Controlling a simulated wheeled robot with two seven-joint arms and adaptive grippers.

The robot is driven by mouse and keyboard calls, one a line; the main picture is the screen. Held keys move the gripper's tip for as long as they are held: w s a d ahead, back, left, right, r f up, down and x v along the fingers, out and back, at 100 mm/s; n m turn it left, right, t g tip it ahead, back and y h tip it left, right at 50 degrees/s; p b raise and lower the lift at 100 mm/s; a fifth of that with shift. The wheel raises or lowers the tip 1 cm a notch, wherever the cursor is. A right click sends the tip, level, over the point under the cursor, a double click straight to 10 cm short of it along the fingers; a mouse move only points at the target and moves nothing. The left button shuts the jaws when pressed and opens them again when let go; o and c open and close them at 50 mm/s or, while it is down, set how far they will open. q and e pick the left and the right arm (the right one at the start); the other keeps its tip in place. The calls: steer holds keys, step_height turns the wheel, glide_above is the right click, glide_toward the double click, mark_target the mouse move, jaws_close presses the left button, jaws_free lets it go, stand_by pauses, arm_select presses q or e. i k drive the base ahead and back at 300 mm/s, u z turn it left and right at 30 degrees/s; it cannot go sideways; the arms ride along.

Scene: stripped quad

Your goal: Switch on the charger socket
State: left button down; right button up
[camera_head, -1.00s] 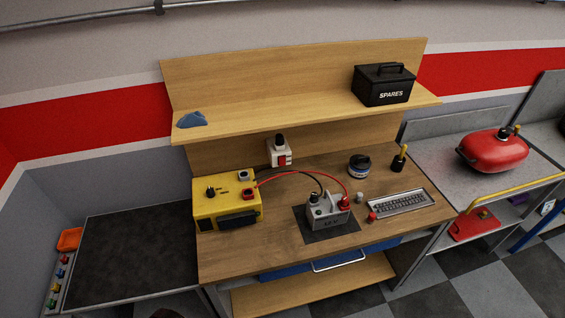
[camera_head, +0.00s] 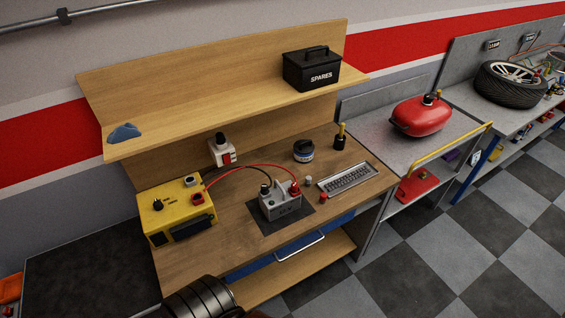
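The charger socket (camera_head: 222,151) is a white box with a red switch and a black plug in its top, at the back of the wooden bench, below the shelf. The switch's position is too small to tell. The yellow charger (camera_head: 175,214) stands at the bench's left end. Its black and red cables run to a grey battery (camera_head: 281,200) on a dark mat. A dark ribbed rounded part, probably of my own arm, shows at the bottom edge, left of the middle. Neither gripper's fingers are in view.
A wooden shelf (camera_head: 217,111) overhangs the socket, carrying a black SPARES box (camera_head: 311,69) and a blue cloth (camera_head: 124,133). A red tank (camera_head: 421,116) stands on the grey bench at right.

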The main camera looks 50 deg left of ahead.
mark_target(227, 158)
steer(key=z, duration=0.3)
steer(key=k, duration=1)
steer(key=u, duration=1.35)
